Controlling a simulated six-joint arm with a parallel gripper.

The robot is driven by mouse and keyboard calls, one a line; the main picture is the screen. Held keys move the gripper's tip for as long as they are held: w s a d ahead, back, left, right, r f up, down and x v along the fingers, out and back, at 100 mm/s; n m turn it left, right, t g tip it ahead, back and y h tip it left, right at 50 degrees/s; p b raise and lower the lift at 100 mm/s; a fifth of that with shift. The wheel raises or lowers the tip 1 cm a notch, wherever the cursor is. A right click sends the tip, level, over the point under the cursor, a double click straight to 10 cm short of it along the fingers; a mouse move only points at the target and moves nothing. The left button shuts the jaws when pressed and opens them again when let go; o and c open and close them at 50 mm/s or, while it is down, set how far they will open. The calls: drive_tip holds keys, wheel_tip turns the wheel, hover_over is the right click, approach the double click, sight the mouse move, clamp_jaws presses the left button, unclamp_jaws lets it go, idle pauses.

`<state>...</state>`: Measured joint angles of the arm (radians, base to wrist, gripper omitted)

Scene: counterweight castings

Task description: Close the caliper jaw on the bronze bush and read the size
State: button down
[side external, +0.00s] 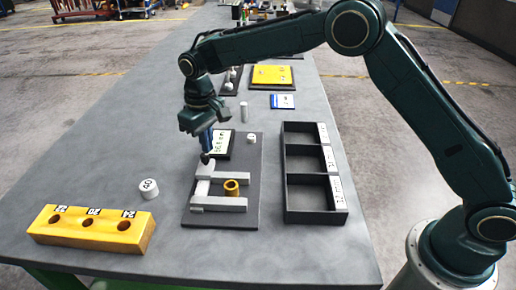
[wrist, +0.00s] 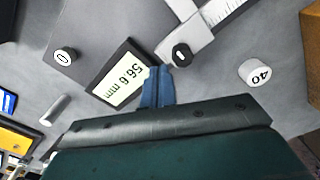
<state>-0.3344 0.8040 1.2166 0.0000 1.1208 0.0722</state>
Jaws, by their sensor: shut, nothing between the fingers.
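The grey caliper (side external: 218,204) lies on a dark plate (side external: 250,215), its two jaws parallel. The bronze bush (side external: 231,187) stands between the jaws. I cannot tell whether both jaws touch it. The display (wrist: 122,76) reads 56.6 mm; it also shows in the side external view (side external: 219,145). A dark round knob (wrist: 181,53) sits on the caliper's sliding part. My gripper (side external: 206,153) is shut and empty, close to this knob; its blue fingertips (wrist: 158,74) show just beside the knob in the wrist view. The bush is out of the wrist view.
A white cylinder marked 40 (side external: 148,188) and a yellow block with holes (side external: 90,232) stand at left. A white button marked 0 (wrist: 65,55) is near the display. A black three-compartment tray (side external: 287,190) stands at right.

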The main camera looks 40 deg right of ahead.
sight(205, 153)
drive_tip(key=shift+f, duration=0.6)
drive_tip(key=shift+f, duration=0.15)
drive_tip(key=shift+s+a, duration=1.05)
idle(1.6)
drive_tip(key=shift+w+d+r, duration=0.1)
drive_tip(key=shift+r, duration=3.35)
drive_tip(key=shift+r, duration=0.15)
